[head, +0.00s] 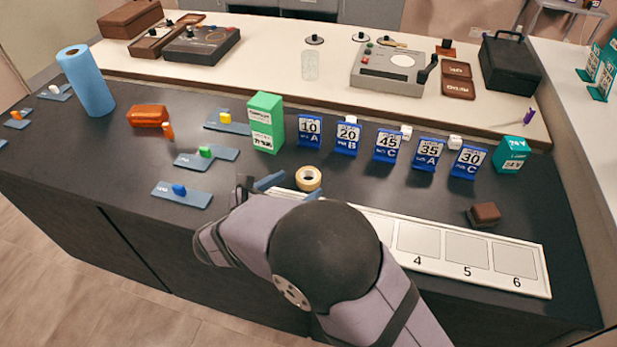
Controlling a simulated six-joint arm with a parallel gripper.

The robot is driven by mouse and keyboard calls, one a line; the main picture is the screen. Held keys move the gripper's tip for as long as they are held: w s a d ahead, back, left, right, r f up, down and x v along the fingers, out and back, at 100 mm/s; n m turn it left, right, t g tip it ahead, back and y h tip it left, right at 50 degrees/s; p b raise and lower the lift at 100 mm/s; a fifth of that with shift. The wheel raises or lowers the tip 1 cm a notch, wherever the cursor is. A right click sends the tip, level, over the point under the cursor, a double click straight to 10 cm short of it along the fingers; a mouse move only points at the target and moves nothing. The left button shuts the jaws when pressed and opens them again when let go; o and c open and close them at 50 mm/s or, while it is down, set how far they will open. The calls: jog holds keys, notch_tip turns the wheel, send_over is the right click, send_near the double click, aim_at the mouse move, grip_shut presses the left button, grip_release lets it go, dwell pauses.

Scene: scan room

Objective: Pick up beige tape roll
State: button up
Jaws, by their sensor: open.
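The beige tape roll (308,178) lies flat on the dark countertop, just behind the numbered white tray. Its hole faces up. My gripper (272,184) is low over the counter, just left of the tape roll. It is open, with a blue-grey finger showing beside the roll. My arm hides much of the gripper, so I cannot tell whether a finger touches the roll.
The white tray (518,283) runs right, partly behind my arm. Blue number cards (310,130) and a green box (266,121) stand behind the roll. A brown block (484,214) is at right. Blue plates (182,195) lie left.

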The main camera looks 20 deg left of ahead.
aim_at(305, 179)
jog(key=shift+p+x, duration=0.3)
jog(key=shift+x, duration=2.15)
jog(key=shift+a, duration=0.2)
jog(key=shift+r, duration=0.1)
jog(key=c, duration=1.1)
